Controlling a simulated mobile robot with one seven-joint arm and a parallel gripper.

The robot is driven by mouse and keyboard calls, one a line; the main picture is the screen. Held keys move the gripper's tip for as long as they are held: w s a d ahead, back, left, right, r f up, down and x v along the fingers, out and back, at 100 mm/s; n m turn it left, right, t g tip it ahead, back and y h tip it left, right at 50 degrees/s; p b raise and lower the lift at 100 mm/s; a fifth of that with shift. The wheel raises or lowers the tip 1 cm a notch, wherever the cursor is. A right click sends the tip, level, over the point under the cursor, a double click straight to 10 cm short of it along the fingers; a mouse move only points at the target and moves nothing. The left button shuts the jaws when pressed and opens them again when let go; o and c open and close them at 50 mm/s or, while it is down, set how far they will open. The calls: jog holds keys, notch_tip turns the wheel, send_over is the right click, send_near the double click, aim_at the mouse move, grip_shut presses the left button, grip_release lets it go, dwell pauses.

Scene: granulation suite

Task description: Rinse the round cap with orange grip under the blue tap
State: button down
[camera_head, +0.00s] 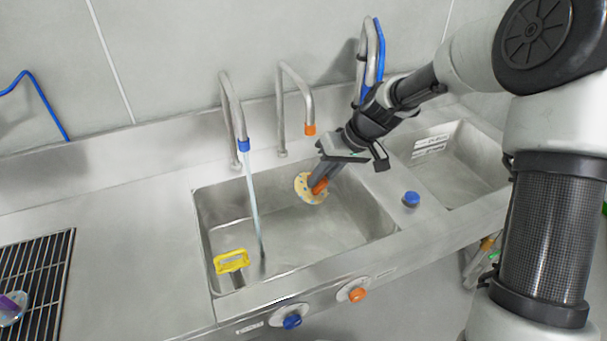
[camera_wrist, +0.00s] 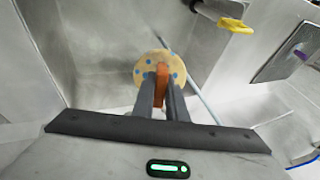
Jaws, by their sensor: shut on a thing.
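My gripper (camera_head: 322,176) is shut on the orange grip of the round cap (camera_head: 304,190), which is held inside the sink, towards its right back part. The cap is a pale yellowish disc with blue spots. In the wrist view the cap (camera_wrist: 146,68) sits beyond my fingertips (camera_wrist: 161,80), its orange grip between them. The blue tap (camera_head: 243,145) is the left of two bent taps, and a stream of water (camera_head: 254,200) falls from it into the sink. In the head view the cap is to the right of the stream, apart from it.
The sink (camera_head: 312,232) holds a yellow-handled piece (camera_head: 231,262) at its front left. An orange-tipped tap (camera_head: 309,128) stands close behind my gripper. Blue (camera_head: 292,321) and orange (camera_head: 358,294) knobs are on the front. A second basin (camera_head: 455,180) lies right; a black rack (camera_head: 35,290) left.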

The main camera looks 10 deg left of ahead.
jog(key=w+a+f, duration=0.2)
jog(key=a, duration=1.2)
jog(key=shift+f, duration=0.35)
jog(key=shift+w, duration=0.1)
dwell(0.4)
jog(key=shift+w, duration=0.2)
jog(key=shift+w, duration=0.4)
jog(key=shift+s, duration=0.2)
jog(key=shift+s, duration=0.4)
jog(key=shift+w, duration=0.15)
